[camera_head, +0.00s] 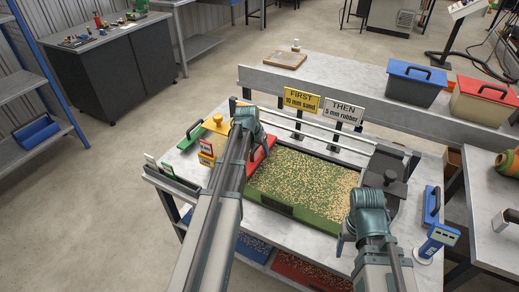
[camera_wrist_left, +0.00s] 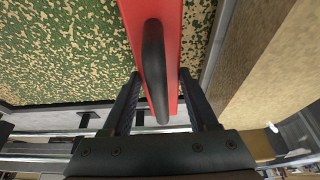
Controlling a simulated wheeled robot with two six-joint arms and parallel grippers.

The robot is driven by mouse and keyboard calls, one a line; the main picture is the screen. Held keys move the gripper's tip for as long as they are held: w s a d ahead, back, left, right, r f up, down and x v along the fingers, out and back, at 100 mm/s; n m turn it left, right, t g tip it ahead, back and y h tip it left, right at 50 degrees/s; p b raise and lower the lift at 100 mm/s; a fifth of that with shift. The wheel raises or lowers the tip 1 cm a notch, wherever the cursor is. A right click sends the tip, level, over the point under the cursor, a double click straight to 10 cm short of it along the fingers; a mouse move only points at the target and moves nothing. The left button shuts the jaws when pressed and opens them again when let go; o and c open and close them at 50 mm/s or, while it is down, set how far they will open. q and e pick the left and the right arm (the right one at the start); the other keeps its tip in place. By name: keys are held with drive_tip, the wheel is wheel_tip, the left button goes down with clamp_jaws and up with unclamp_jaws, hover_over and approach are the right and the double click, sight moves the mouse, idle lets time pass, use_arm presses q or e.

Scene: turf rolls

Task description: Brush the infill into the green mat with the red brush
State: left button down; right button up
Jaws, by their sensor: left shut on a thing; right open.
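The green mat (camera_head: 305,180) lies in a tray on the table, speckled with tan infill; the infill looks denser toward the right. The mat also shows in the left wrist view (camera_wrist_left: 60,60). My left gripper (camera_wrist_left: 165,105) is shut on the black handle of the red brush (camera_wrist_left: 180,60), at the mat's edge. In the head view the red brush (camera_head: 258,158) lies along the mat's left end, partly hidden by my left arm. Whether its bristles touch the mat is hidden. My right gripper (camera_head: 342,240) is open and empty by the mat's front right corner.
A dark grey hopper (camera_head: 388,172) stands at the mat's right end. A blue brush (camera_head: 431,204) and a blue gauge (camera_head: 438,238) are further right. A green brush (camera_head: 194,131) lies at the left. Signs reading FIRST (camera_head: 298,98) and THEN (camera_head: 343,107) stand behind the mat.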

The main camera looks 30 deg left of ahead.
use_arm(q)
drive_tip(key=shift+f+b, duration=0.55)
drive_tip(key=shift+f, duration=0.05)
idle(0.4)
drive_tip(key=shift+s+d, duration=0.1)
drive_tip(key=shift+d, duration=3.1)
drive_tip(key=shift+a, duration=0.15)
drive_tip(key=shift+a, duration=3.05)
drive_tip(key=shift+s+d, duration=0.15)
drive_tip(key=shift+d, duration=5.15)
drive_tip(key=shift+s+d, duration=0.15)
drive_tip(key=shift+d, duration=5.2)
drive_tip(key=shift+s+d, duration=0.15)
drive_tip(key=shift+d, duration=5.15)
drive_tip(key=shift+w+a, duration=0.1)
drive_tip(key=shift+a, duration=3.15)
